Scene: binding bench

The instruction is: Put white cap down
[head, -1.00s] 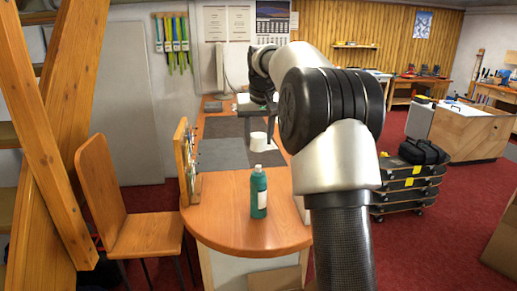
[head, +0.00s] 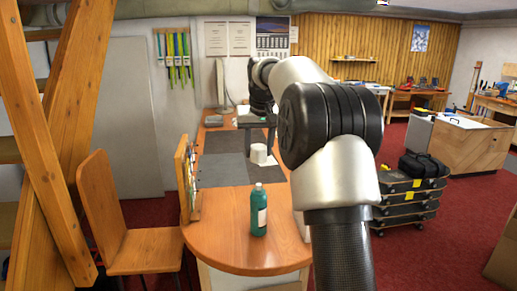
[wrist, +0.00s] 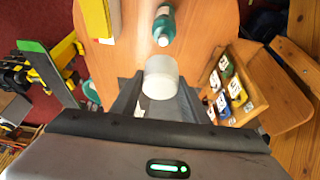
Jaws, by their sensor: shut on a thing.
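The white cap (wrist: 161,80) is between the fingers of my gripper (wrist: 159,88) in the wrist view, and my gripper is shut on it. In the head view the white cap (head: 258,153) shows as a small white shape below the dark gripper body, over the grey mats of the bench. I cannot tell whether its underside touches the mat. The fingertips are too small to make out in the head view.
A teal bottle (head: 258,210) with a white top stands on the rounded near end of the wooden bench (head: 225,240). A wooden rack (head: 187,170) stands at the left edge. Grey mats (head: 225,172) cover the middle. A wooden chair (head: 135,235) is at left.

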